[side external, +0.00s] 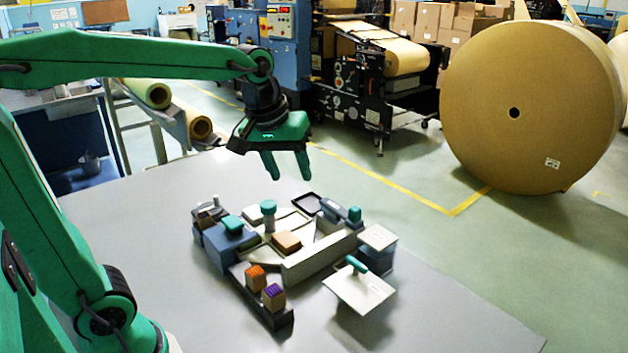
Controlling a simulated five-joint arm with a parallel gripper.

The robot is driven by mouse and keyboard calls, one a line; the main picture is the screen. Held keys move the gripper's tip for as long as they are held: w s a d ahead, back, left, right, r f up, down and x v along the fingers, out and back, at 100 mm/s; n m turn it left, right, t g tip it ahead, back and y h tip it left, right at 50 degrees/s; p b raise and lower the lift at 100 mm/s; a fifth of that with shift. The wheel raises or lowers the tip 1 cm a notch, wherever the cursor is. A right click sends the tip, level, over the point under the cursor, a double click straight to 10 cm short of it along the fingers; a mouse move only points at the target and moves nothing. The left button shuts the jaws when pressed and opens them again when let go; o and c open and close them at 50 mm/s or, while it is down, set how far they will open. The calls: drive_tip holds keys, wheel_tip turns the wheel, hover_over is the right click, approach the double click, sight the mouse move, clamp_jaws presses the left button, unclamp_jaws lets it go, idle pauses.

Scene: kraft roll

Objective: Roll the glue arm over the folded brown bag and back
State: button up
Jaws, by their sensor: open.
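My gripper (289,172) hangs in the air above the far side of the work set, fingers pointing down, open and empty. A small brown block-like piece (287,241), which may be the folded bag, lies in the light grey fixture (320,257) below it. Which part is the glue arm I cannot tell for sure. A grey post with a teal cap (268,208) stands behind the brown piece. A dark bar with a teal knob (354,214) lies at the fixture's right back. My gripper touches none of these.
A blue box with a teal knob (233,225) is at left. A dark tray holds an orange-topped block (256,278) and a purple-topped block (273,297). A pale plate with a teal handle (359,287) is at right. The grey table (440,310) is clear around them.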

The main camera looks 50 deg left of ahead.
drive_tip(key=w+a+f+n+g, duration=0.1)
drive_tip(key=w+f+n, duration=0.15)
drive_tip(key=w, duration=0.35)
drive_tip(key=w+f+n+g, duration=0.1)
drive_tip(key=w+n, duration=0.2)
drive_tip(key=w, duration=0.3)
drive_tip(key=n+g, duration=0.1)
drive_tip(key=n, duration=0.4)
hover_over(355, 208)
drive_tip(key=f, duration=0.8)
drive_tip(key=shift+s+d, duration=0.1)
drive_tip(key=shift+s, duration=0.2)
drive_tip(key=shift+w+f+n+g, duration=0.3)
drive_tip(key=shift+w+f+n, duration=0.05)
drive_tip(key=shift+f, duration=0.1)
drive_tip(key=shift+f, duration=3.9)
clamp_jaws()
